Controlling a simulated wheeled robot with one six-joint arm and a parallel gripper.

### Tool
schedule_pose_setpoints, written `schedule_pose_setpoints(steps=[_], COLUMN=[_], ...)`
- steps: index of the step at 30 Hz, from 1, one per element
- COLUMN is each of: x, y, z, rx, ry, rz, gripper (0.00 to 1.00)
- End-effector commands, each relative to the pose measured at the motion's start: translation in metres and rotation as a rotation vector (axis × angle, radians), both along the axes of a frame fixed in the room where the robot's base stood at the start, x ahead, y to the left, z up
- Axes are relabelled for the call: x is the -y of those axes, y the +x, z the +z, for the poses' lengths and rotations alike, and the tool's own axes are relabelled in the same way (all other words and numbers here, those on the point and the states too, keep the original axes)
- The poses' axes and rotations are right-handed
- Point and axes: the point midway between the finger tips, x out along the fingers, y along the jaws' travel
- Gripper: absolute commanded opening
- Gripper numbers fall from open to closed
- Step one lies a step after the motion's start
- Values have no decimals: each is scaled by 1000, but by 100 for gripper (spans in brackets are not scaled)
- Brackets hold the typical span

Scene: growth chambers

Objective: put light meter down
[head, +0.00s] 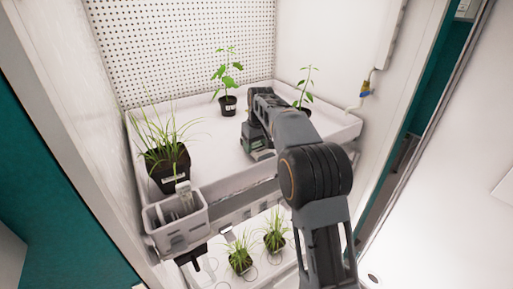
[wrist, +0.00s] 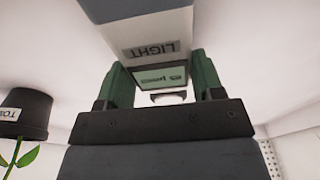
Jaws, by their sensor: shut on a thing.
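The light meter (wrist: 140,28) is a pale grey and dark block with a label reading LIGHT and a small greenish display. In the wrist view it sits between the green fingers of my gripper (wrist: 160,82), which is shut on it. In the head view my gripper (head: 258,152) is low over the middle of the white tray (head: 210,150), between the potted plants. The arm hides most of the meter there. I cannot tell whether the meter touches the tray.
A grassy plant in a black pot (head: 168,170) stands at the tray's left. Two leafy potted plants, one at the back (head: 228,105) and one at the right (head: 304,108), flank my arm. A grey caddy (head: 178,232) hangs at the front left. Small grass pots (head: 240,261) stand below.

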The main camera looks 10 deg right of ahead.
Motion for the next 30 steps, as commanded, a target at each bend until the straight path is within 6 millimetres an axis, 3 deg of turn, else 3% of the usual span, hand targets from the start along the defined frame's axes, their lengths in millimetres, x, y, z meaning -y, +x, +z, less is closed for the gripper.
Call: schedule_pose_setpoints(steps=[4, 15, 16, 23, 30], x=[1, 3, 3, 3, 3], y=[0, 1, 1, 2, 2], z=[-11, -15, -15, -15, -14], rx=[0, 0, 0, -1, -1], ry=[0, 1, 1, 1, 1], rz=[-1, -2, -2, -2, -2], gripper=[27, 27, 63, 85, 87])
